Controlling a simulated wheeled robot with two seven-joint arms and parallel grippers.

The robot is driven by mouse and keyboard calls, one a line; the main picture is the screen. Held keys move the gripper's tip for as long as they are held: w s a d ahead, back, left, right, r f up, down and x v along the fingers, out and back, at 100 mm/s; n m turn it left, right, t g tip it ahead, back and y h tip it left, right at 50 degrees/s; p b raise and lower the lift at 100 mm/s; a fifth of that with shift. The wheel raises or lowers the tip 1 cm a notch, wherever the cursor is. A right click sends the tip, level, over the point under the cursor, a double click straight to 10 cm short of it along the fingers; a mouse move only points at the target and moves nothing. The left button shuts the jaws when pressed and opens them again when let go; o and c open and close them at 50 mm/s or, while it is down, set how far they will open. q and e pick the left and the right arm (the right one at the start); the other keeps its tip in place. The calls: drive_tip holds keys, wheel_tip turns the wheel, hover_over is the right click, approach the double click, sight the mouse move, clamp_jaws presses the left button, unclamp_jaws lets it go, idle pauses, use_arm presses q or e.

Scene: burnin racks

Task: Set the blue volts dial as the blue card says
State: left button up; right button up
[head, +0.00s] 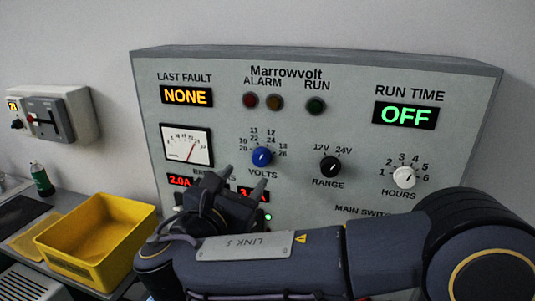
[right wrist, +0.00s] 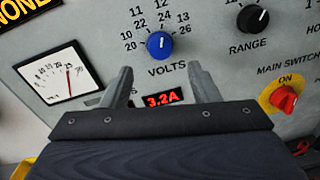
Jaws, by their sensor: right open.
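The blue volts dial (head: 261,157) is on the grey Marrowvolt panel, below the alarm and run lamps, with numbers in two rows around it. Its pale pointer mark points roughly upward; the exact number is hard to read. In the right wrist view the dial (right wrist: 159,44) is just beyond my fingertips, about midway between them. My right gripper (head: 241,180) is open and empty, below and left of the dial, apart from it. It also shows in the right wrist view (right wrist: 160,70). I cannot make out a blue card. My left gripper is out of view.
A black range knob (head: 330,166) and a white hours knob (head: 404,177) are to the right. A red main switch (right wrist: 285,98) reads ON. A needle meter (head: 186,145) is left of the dial. A yellow bin (head: 128,262) stands at lower left.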

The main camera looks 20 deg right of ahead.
sight(259, 160)
drive_tip(key=p+x, duration=0.1)
drive_tip(key=x, duration=0.6)
drive_tip(key=shift+w+d+p, duration=0.2)
drive_tip(key=shift+p, duration=0.2)
drive_tip(key=c, duration=1)
drive_tip(key=shift+o, duration=0.2)
drive_tip(key=shift+f+m+b, duration=0.15)
drive_tip(key=shift+m+b, duration=0.55)
drive_tip(key=shift+b, duration=0.3)
drive_tip(key=m+b, duration=0.5)
drive_tip(key=b, duration=0.1)
drive_tip(key=shift+m, duration=0.4)
drive_tip(key=shift+r+m+b, duration=0.2)
drive_tip(key=shift+m+b, duration=0.5)
drive_tip(key=shift+y, duration=0.3)
